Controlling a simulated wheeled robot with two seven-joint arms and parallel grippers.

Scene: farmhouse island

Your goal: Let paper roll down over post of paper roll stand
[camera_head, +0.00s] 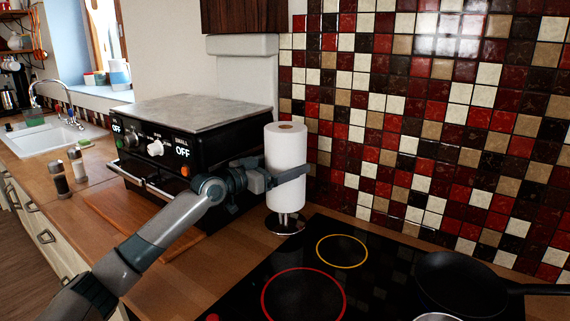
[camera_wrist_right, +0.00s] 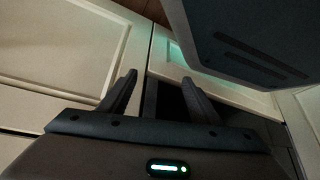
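The white paper roll (camera_head: 286,160) is upright at the right side of the black oven, with its brown core opening facing up. My left gripper (camera_head: 287,174) has one finger across the front of the roll; the other finger is hidden, and it appears shut on the roll. The paper roll stand (camera_head: 284,225) has a shiny round base on the counter below. A short piece of its post shows between the roll's lower end and the base, so the roll is raised above the base. The rest of the post is hidden. My right gripper (camera_wrist_right: 160,95) is open and empty.
The black oven (camera_head: 190,140) stands left of the roll. A black cooktop (camera_head: 385,285) with a dark pan (camera_head: 460,285) lies in front and to the right. The tiled wall (camera_head: 430,120) is close behind. White cabinet fronts (camera_wrist_right: 70,50) face my right gripper.

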